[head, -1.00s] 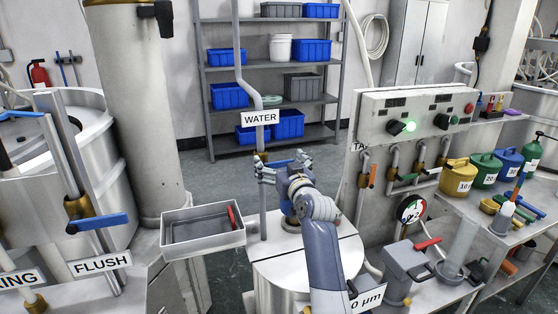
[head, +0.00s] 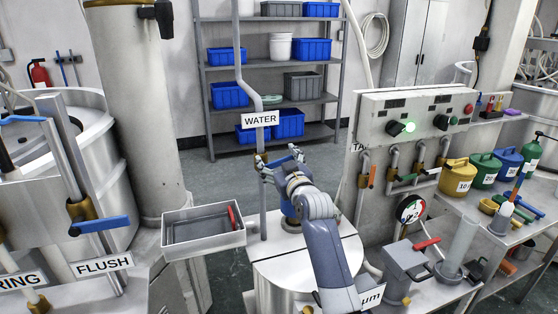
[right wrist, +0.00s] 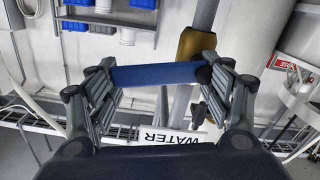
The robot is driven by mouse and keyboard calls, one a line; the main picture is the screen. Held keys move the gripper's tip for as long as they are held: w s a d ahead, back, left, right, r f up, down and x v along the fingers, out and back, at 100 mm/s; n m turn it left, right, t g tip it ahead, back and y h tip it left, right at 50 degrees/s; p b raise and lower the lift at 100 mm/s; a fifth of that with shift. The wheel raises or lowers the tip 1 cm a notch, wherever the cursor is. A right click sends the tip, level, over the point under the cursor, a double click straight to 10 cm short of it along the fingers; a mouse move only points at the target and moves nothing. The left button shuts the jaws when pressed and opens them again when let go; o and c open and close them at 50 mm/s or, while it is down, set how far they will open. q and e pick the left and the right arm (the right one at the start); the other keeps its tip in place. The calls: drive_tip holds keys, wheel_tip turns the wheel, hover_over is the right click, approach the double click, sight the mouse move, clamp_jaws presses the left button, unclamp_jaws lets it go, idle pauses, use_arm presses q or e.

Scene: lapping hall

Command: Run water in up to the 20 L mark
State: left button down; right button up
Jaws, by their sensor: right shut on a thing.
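The WATER sign (head: 260,118) hangs on a grey pipe (head: 263,222) over a steel tank (head: 275,292) with a flat, pale lid (head: 320,250). A brass valve (head: 259,161) sits on the pipe below the sign. It also shows in the right wrist view (right wrist: 196,44). My right gripper (head: 281,161) is at this valve. In the right wrist view its fingers (right wrist: 158,78) are shut on the blue valve handle (right wrist: 150,75), which lies crosswise between them. My left gripper is not in view. I see no 20 L mark, and the water level is hidden.
A grey tray (head: 203,232) stands left of the pipe. A blue-handled FLUSH valve (head: 98,225) is at the left front. On the right are a control panel (head: 415,115) with a green light, a gauge (head: 411,208) and a bench with several coloured cans (head: 458,175).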

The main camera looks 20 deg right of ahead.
drive_tip(key=shift+a+r+n, duration=0.1)
drive_tip(key=shift+r+n, duration=0.1)
drive_tip(key=shift+n, duration=0.5)
drive_tip(key=o, duration=1.5)
drive_tip(key=shift+o, duration=0.2)
drive_tip(key=s, duration=1.2)
drive_tip(key=shift+d, duration=0.2)
